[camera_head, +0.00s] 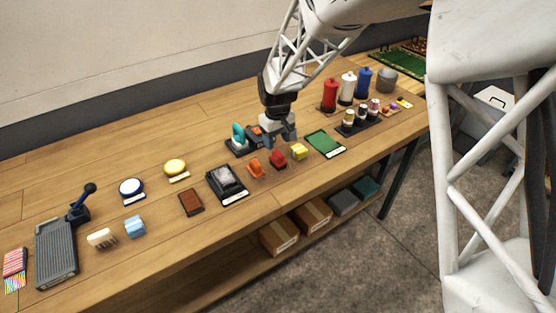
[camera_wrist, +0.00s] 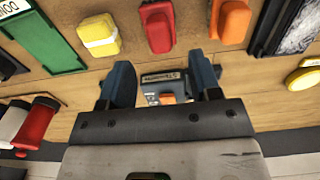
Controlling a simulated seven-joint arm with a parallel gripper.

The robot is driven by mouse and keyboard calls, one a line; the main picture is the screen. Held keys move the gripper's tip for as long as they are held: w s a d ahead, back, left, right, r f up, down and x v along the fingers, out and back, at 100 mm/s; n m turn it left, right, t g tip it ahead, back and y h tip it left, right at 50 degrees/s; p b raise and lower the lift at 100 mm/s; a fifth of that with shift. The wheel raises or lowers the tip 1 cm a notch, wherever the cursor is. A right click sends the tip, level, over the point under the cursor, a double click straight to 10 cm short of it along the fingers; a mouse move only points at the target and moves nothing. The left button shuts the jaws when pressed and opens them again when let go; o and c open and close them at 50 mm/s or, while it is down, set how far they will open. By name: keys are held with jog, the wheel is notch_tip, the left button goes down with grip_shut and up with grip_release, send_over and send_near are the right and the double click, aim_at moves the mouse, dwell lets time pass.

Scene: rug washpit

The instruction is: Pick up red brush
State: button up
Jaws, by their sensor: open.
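The red brush (camera_head: 278,158) lies on the wooden bench, between an orange brush (camera_head: 255,169) and a yellow one (camera_head: 299,151). In the wrist view the red brush (camera_wrist: 158,28) is at the top middle, beyond the fingertips. My gripper (camera_head: 280,141) is above the bench on the wall side of the red brush, pointing down. In the wrist view its two dark fingers (camera_wrist: 160,72) are apart. The gripper holds nothing and appears clear of the red brush. A dark device with a label and an orange part (camera_wrist: 166,86) shows between the fingers, beneath them.
A green mat or pad (camera_head: 325,143) lies right of the brushes, and a black tray (camera_head: 227,184) lies left. A teal object on a dark stand (camera_head: 238,139) is close left of my gripper. Red, white and blue thread cones (camera_head: 347,88) stand at the back right.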

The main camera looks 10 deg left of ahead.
aim_at(278, 152)
jog(key=shift+f, duration=0.45)
jog(key=shift+s+d+f, duration=0.15)
jog(key=shift+f, duration=2.45)
jog(key=c, duration=0.8)
jog(key=shift+c, duration=0.2)
jog(key=shift+r, duration=0.1)
